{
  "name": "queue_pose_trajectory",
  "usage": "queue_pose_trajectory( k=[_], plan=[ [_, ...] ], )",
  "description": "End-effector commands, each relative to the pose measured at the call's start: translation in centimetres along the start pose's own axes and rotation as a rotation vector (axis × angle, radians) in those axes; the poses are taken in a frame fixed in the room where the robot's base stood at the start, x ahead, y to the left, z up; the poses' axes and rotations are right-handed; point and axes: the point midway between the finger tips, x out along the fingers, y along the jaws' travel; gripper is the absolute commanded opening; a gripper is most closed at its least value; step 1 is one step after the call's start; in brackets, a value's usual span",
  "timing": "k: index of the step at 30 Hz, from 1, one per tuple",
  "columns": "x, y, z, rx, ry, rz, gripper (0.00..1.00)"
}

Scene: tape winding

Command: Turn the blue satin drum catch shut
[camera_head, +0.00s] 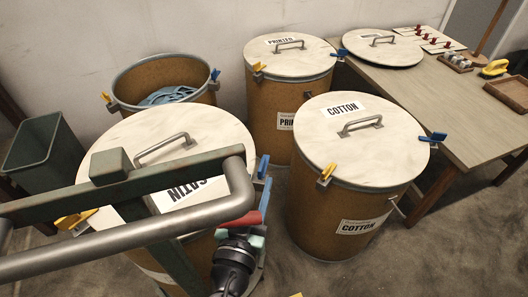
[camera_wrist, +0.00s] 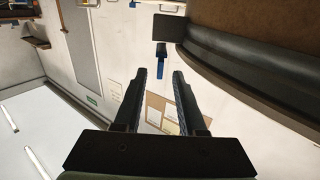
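The satin drum (camera_head: 115,152) stands at the front left in the head view, its pale lid marked SATIN. Bars in the foreground hide part of its lid and side. Its blue catch (camera_head: 263,167) is on the right side of the rim. In the wrist view a blue catch handle (camera_wrist: 160,62) hangs near a dark block at the curved drum rim. My gripper (camera_wrist: 161,80) is open, with its two dark fingers apart. The blue handle shows in line with the gap, around the fingertips; whether it touches them I cannot tell. A yellow catch (camera_head: 75,220) is at the satin drum's left.
The cotton drum (camera_head: 345,195) stands close on the right, with blue and yellow catches. The printed drum (camera_head: 290,105) stands behind. An open drum (camera_head: 150,70) holds blue cloth. A green bin (camera_head: 38,150) is at left. A table (camera_head: 440,105) at right bears a lid and small items.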

Motion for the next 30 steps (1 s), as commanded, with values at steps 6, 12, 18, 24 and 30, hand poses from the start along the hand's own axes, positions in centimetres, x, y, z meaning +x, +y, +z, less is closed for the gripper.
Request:
queue_pose_trajectory(
  k=[6,12,18,24,30],
  plan=[
    [4.4,0.0,-0.2,0.002,0.001,0.002,0.4],
    [7.1,0.0,-0.1,0.002,0.0,0.002,0.4],
    [8.2,0.0,0.0,0.001,0.0,0.0,0.4],
    [8.3,0.0,0.0,0.001,0.0,0.001,0.4],
    [8.3,0.0,0.0,0.001,0.0,0.001,0.2]
  ],
)
